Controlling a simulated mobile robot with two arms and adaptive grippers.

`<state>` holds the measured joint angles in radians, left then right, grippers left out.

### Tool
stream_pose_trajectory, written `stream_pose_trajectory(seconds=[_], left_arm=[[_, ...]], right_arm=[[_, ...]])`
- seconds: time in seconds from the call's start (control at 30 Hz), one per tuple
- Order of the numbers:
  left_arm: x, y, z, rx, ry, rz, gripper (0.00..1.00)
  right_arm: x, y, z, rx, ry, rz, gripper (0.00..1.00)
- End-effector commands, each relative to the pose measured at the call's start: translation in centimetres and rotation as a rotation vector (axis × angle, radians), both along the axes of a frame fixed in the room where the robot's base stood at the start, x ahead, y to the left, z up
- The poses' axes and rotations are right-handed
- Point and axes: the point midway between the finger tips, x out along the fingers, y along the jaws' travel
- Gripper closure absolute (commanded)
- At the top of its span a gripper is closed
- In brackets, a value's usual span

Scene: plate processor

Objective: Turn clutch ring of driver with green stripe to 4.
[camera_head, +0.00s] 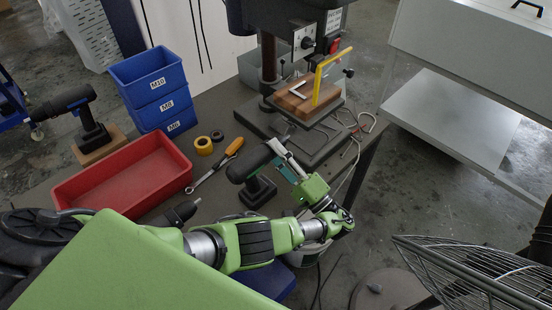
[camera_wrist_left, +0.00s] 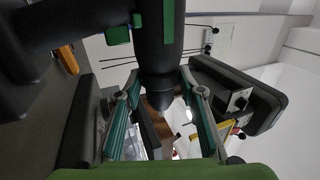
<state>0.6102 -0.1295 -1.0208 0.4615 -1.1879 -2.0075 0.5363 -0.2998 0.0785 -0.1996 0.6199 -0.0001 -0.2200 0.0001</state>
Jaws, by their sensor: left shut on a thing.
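A dark driver (camera_head: 254,180) stands on its battery on the workbench (camera_head: 222,115), in front of the drill press. In the left wrist view the driver (camera_wrist_left: 158,50) is black with a green stripe (camera_wrist_left: 168,22) along its body, and its nose points toward the camera's lower middle. My left gripper (camera_head: 277,150) is at the driver's front end. In the left wrist view the fingers of my left gripper (camera_wrist_left: 160,84) lie on both sides of the nose, shut on it. The clutch ring's numbers cannot be read. My right gripper is out of view.
A second driver (camera_head: 68,103) is on a wooden block at left; a third (camera_head: 180,214) lies partly hidden by my arm. A red tray (camera_head: 125,172), blue bins (camera_head: 152,85), tape (camera_head: 204,146) and a screwdriver (camera_head: 234,147) are nearby. The drill press (camera_head: 268,60) stands behind.

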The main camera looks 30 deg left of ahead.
Motion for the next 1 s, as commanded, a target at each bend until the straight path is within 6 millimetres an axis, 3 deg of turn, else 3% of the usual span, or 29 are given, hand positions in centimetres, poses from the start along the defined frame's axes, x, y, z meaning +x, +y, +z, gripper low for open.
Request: stream_pose_trajectory(seconds=[0.3, 0.87, 0.9, 0.97, 1.0], left_arm=[[-0.1, 0.1, -0.4, 0.088, -0.032, 0.002, 0.85], [0.0, 0.2, -0.3, 0.112, -0.039, 0.002, 0.85], [0.0, 0.2, -0.3, 0.112, -0.039, 0.002, 0.61], [0.0, 0.2, -0.3, 0.112, -0.039, 0.002, 0.47], [0.0, 0.2, -0.3, 0.112, -0.039, 0.002, 0.47]], right_arm=[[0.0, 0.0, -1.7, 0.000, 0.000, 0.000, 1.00], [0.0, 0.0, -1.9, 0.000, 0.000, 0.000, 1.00], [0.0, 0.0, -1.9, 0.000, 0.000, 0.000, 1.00], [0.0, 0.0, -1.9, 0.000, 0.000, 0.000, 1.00], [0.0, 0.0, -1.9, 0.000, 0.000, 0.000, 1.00]])
